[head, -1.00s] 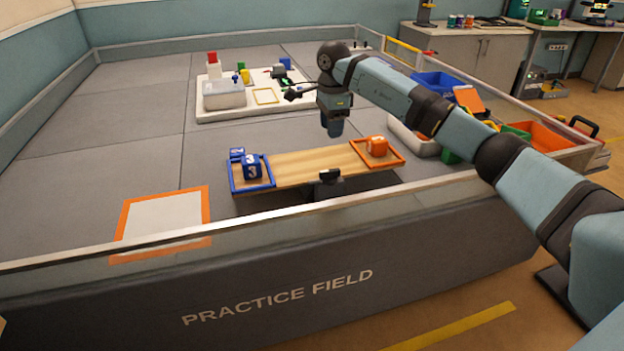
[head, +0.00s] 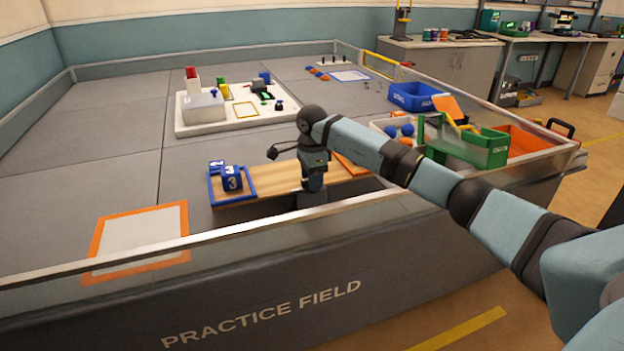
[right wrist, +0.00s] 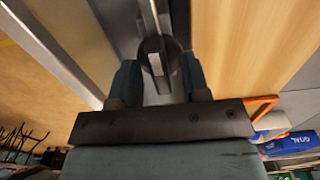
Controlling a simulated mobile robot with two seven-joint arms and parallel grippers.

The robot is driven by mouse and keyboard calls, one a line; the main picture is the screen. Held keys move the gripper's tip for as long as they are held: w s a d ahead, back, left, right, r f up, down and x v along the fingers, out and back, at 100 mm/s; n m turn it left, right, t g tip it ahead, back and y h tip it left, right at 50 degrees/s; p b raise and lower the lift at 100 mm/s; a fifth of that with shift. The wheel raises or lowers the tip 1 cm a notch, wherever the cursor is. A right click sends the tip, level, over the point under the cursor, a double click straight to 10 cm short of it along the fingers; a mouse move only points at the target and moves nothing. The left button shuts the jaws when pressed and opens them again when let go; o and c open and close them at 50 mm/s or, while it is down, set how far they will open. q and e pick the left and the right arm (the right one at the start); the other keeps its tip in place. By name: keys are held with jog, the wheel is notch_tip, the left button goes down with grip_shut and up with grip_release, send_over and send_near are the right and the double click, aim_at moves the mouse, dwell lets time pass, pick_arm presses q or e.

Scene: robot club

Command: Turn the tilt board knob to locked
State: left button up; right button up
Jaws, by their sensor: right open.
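The tilt board (head: 274,180) is a wooden plank with a blue-edged tray (head: 214,199) at its left end and an orange-edged tray (head: 345,164) at its right, partly behind my arm. In the right wrist view the knob (right wrist: 155,58) is a dark round piece with a pale grey bar, close beside the plank (right wrist: 250,45). My right gripper (right wrist: 158,78) is open, with one finger on each side of the knob; I cannot tell whether they touch it. In the head view my right gripper (head: 313,184) points down at the board's front middle. My left gripper is not in view.
Blue numbered blocks (head: 231,178) sit at the blue tray. A clear rail (head: 240,230) runs along the field's front edge. A white board with parts (head: 205,126) lies behind. A green crate (head: 484,150) stands right. An orange-framed white square (head: 140,232) lies front left.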

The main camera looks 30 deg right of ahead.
jog(key=shift+c, duration=0.4)
grip_shut()
jog(key=shift+r, duration=0.1)
